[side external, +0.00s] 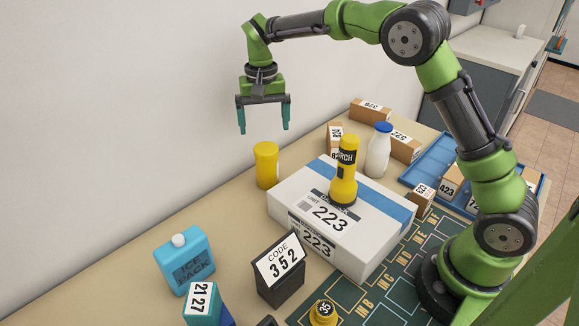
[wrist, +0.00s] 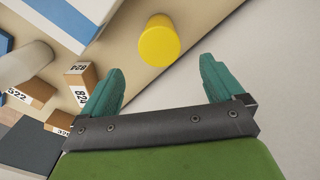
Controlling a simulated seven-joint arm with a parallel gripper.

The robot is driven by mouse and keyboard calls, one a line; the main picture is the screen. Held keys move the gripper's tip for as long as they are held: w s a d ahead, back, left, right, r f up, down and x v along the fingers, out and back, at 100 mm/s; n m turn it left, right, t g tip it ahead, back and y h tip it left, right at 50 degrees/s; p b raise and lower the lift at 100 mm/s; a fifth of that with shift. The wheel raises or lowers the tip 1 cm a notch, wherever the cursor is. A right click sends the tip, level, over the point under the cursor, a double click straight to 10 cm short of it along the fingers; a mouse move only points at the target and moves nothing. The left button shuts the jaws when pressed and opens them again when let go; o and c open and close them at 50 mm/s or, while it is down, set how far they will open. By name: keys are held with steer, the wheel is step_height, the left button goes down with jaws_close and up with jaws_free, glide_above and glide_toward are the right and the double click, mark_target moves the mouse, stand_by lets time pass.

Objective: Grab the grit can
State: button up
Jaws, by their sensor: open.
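A plain yellow can (side external: 266,166) stands upright on the tan table near the wall, just left of a white box. No writing shows on it, so I cannot read whether it is the grit can; no other thing in view is marked grit. In the wrist view the yellow can (wrist: 158,42) is seen from above, beyond the fingertips and roughly between them. My gripper (side external: 264,128) is open and empty, pointing down above the can with a gap between. Its teal fingers also show in the wrist view (wrist: 158,70).
The white box (side external: 318,238) marked 223 carries an upright yellow torch (side external: 343,178). A white bottle (side external: 378,152) and several brown boxes (side external: 370,110) stand behind. An ice pack (side external: 184,260) and a dark code 352 box (side external: 280,270) are in front. Table left of the can is clear.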

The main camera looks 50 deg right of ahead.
mark_target(265, 148)
step_height(265, 148, down, 4)
steer(key=shift+f, duration=0.2)
steer(key=f, duration=0.5)
steer(key=shift+s+a+f, duration=0.1)
steer(key=shift+s+a, duration=0.05)
steer(key=shift+s, duration=0.05)
steer(key=c, duration=1.4)
steer(key=shift+c, duration=0.4)
